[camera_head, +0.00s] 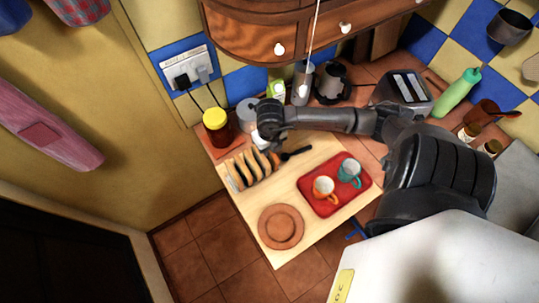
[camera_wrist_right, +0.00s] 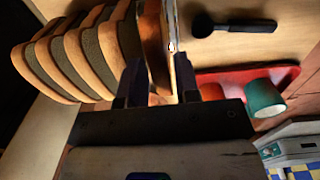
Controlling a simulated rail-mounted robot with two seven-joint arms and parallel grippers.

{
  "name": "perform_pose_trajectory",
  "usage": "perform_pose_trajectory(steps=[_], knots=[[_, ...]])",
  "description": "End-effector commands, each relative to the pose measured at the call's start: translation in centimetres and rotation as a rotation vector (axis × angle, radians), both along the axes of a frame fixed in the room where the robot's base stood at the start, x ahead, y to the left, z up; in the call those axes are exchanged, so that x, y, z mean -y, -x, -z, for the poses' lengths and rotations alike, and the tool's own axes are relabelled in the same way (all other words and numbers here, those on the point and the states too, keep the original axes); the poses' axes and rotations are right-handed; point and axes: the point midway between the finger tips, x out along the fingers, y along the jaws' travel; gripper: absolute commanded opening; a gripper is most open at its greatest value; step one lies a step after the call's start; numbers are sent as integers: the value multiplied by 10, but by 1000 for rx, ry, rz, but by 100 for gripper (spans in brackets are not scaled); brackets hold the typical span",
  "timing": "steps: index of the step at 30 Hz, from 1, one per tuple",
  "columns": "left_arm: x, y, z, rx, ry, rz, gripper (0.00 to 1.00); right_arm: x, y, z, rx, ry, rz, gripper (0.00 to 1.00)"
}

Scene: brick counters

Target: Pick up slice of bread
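Several slices of bread (camera_head: 250,167) stand upright in a row in a rack on the light wooden board (camera_head: 243,205). They also show large at the upper left in the right wrist view (camera_wrist_right: 62,62). My right gripper (camera_head: 272,156) points down at the right end of the row. In the right wrist view its two dark fingers (camera_wrist_right: 158,84) are apart, one on each side of the end slice (camera_wrist_right: 155,45). Whether they touch that slice is not clear. My left gripper is in neither view.
A red tray (camera_head: 318,208) with an orange cup (camera_head: 323,188) and a teal cup (camera_head: 349,170) lies right of the bread. A brown plate (camera_head: 281,227) is in front. A yellow-lidded jar (camera_head: 217,127) stands behind. A dark utensil (camera_head: 297,153) lies beside the rack.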

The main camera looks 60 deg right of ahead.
Motion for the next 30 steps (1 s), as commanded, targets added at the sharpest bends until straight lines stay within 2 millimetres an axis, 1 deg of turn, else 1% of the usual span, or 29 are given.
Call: perform_pose_trajectory(steps=[1,10,23,30], knots=[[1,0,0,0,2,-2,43,0,0,0,0,0,0,29],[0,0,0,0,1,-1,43,0,0,0,0,0,0,0],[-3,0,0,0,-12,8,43,0,0,-1,0,0,0,0],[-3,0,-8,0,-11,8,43,0,-1,-11,1,1,-1,0]])
